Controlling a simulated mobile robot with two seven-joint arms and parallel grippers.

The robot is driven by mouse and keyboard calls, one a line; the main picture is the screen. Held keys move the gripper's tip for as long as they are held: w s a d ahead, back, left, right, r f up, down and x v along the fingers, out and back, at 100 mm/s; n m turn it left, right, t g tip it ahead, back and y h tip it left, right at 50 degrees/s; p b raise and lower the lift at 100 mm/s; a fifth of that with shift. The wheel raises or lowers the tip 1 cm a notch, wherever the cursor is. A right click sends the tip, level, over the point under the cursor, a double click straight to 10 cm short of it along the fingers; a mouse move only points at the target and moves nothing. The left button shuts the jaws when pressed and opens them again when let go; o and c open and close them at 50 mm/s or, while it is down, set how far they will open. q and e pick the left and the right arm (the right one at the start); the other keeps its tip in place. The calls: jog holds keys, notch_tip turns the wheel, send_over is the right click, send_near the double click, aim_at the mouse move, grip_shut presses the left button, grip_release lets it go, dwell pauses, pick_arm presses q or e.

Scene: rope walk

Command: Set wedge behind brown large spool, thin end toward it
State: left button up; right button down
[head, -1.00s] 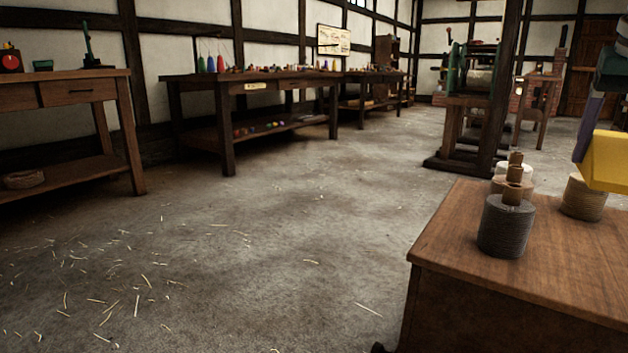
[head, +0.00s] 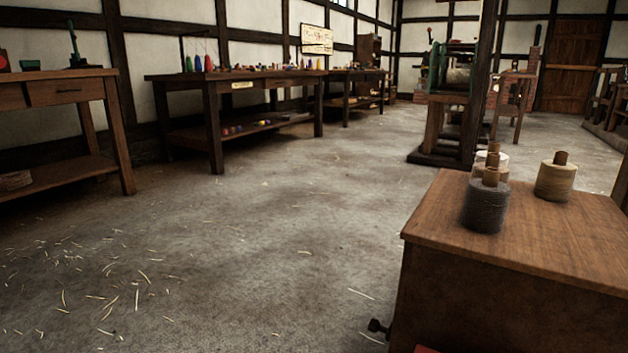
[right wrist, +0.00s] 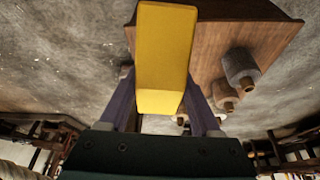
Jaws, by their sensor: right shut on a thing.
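A yellow wedge (right wrist: 165,50) is held in my right gripper (right wrist: 162,88), which is shut on it in the right wrist view. The wedge's far end lies in front of the wooden bench top. In the head view, a tan spool (head: 556,182) stands upright on the bench. A dark grey spool (head: 484,209) stands nearer the bench's left edge, with a white spool (head: 499,162) partly hidden behind it. I cannot tell whether the tan spool is the brown large one. My right gripper and the wedge are outside the head view, and my left gripper is in neither view.
The spools stand on a wooden bench (head: 570,235) at the right, its front part bare. Open floor (head: 250,240) with straw bits lies to its left. Worktables (head: 235,80) line the left wall. A wooden frame machine (head: 455,100) stands behind the bench.

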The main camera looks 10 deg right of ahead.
jog(key=s+d+r+n, duration=0.2)
jog(key=s+d+r, duration=0.5)
jog(key=d+r, duration=0.1)
jog(key=w+a+f+m, duration=0.1)
jog(key=a+f, duration=0.2)
jog(key=f, duration=0.4)
jog(key=w+a+f, duration=0.1)
jog(key=a+f, duration=0.2)
jog(key=f, duration=0.5)
jog(key=a+f+m, duration=0.1)
jog(key=a+f, duration=0.2)
jog(key=a, duration=0.4)
jog(key=a+f+m, duration=0.1)
jog(key=a+f, duration=0.2)
jog(key=a, duration=0.5)
jog(key=s+a+r+n+t+y, duration=0.1)
jog(key=s+a+r+n+y, duration=0.1)
jog(key=a+r+n, duration=0.65)
jog(key=s+a+r+n+t+y, duration=0.15)
jog(key=a+r, duration=0.45)
jog(key=a, duration=0.8)
notch_tip(320, 180, up, 88)
jog(key=p, duration=8.7)
jog(key=shift+d+f+n+g+p, duration=0.15)
jog(key=shift+d+n+g+p, duration=0.1)
jog(key=shift+n+g+p, duration=0.15)
